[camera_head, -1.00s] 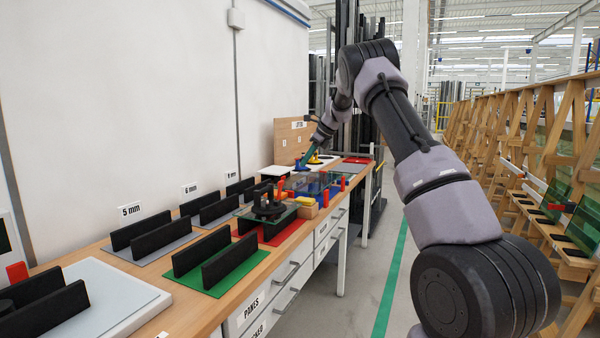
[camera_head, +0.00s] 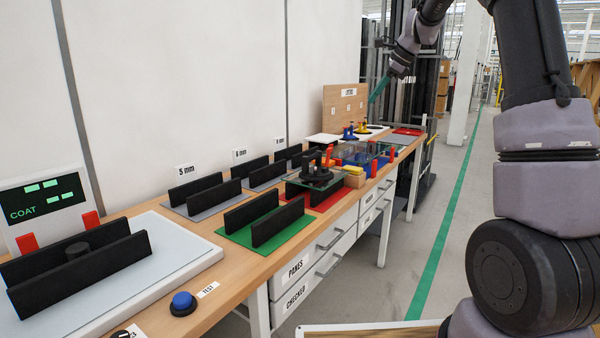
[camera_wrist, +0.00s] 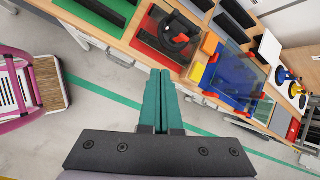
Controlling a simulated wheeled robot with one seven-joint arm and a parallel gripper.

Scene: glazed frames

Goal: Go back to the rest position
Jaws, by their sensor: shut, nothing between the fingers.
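My gripper (camera_head: 378,91) is raised in the air over the far end of the bench in the head view, fingers pointing down and to the left. In the wrist view its two teal fingers (camera_wrist: 162,90) lie side by side, shut with nothing between them. They are apart from the bench, with the floor and the bench's front edge behind them. My arm stretches along the right side of the head view.
The wooden bench (camera_head: 240,290) holds black racks, a green mat (camera_head: 238,240), a black suction lifter (camera_head: 318,172) on a glass pane, and a blue button (camera_head: 183,303). Blue and yellow lifters (camera_head: 362,127) stand farther back. The floor aisle (camera_head: 430,210) beside the bench is clear.

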